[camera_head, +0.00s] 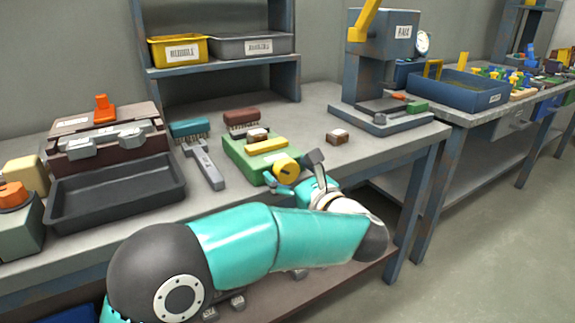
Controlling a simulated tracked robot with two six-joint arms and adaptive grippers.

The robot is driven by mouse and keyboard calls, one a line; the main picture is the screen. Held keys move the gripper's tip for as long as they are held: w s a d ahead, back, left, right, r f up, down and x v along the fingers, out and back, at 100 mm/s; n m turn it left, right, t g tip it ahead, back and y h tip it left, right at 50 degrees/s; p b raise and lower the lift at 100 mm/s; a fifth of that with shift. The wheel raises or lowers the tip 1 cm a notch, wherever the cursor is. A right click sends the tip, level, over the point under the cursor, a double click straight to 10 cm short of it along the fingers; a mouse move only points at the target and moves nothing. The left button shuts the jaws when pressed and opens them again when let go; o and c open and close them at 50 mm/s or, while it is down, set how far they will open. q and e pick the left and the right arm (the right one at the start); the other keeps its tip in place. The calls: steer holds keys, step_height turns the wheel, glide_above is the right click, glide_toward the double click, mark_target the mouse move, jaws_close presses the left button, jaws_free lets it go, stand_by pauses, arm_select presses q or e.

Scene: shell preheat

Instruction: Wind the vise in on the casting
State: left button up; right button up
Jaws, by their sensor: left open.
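The green vise (239,153) stands on the workbench in the middle of the view, with a yellow bar (268,145) across it. Its round yellow winding knob (286,167) faces the front right. A small brown block with a pale top (257,134), which looks like the casting, sits at the vise behind the yellow bar; whether the jaws touch it I cannot tell. My left gripper (297,172) is open at the knob, with a dark finger at its right and a teal part below left. Whether the fingers touch the knob is unclear. My right gripper is out of view.
A second small brown block (337,137) lies right of the vise. Brushes (190,128) and a grey tool (204,166) lie to its left, near a dark tray (118,195). A press (378,60) stands at the back right. The bench between vise and press is mostly clear.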

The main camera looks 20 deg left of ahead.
arm_select(q)
steer(key=shift+a, duration=0.1)
steer(key=shift+c, duration=0.5)
steer(key=c, duration=1.1)
steer(key=shift+o, duration=0.2)
